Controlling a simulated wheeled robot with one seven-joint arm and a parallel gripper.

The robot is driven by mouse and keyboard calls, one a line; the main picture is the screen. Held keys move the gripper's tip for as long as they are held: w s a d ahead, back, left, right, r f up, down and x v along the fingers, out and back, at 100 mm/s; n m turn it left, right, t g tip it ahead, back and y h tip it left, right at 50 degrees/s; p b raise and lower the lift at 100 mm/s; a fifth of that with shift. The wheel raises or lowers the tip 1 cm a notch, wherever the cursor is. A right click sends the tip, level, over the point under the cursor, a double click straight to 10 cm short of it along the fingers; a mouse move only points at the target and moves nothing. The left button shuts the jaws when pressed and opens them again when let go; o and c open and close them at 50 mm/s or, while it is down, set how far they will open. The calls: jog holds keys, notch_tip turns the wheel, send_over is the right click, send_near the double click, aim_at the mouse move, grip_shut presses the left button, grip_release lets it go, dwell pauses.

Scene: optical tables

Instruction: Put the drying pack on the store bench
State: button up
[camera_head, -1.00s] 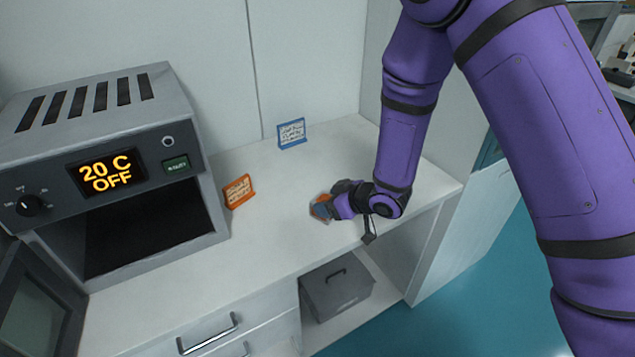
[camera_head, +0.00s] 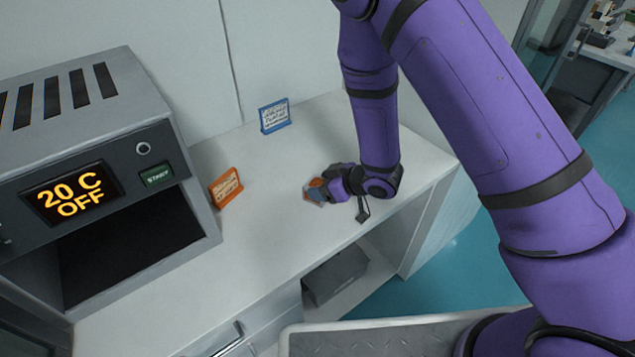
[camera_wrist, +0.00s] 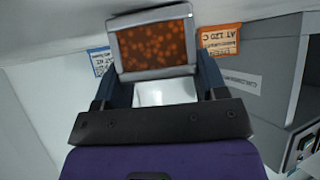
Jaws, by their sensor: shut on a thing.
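The drying pack (camera_wrist: 152,48) is a small pack with an orange, speckled face in a grey frame. It fills the space between the fingertips in the wrist view. My gripper (camera_wrist: 154,85) is shut on it. In the head view, the orange of the pack (camera_head: 314,190) shows small at the tip of my gripper (camera_head: 318,190), over the white bench (camera_head: 262,228). I cannot tell whether the pack touches the bench top. Which surface is the store bench is not clear from these frames.
A grey oven (camera_head: 95,160) reading 20 C OFF stands open at the left. An orange sign (camera_head: 226,188) and a blue sign (camera_head: 274,116) stand on the bench. A grey box (camera_head: 335,275) sits on the shelf below. A grey tray edge (camera_head: 420,332) is at the bottom.

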jog(key=shift+f, duration=0.15)
jog(key=o, duration=1)
jog(key=shift+r, duration=0.2)
jog(key=v, duration=1.2)
jog(key=shift+s, duration=0.1)
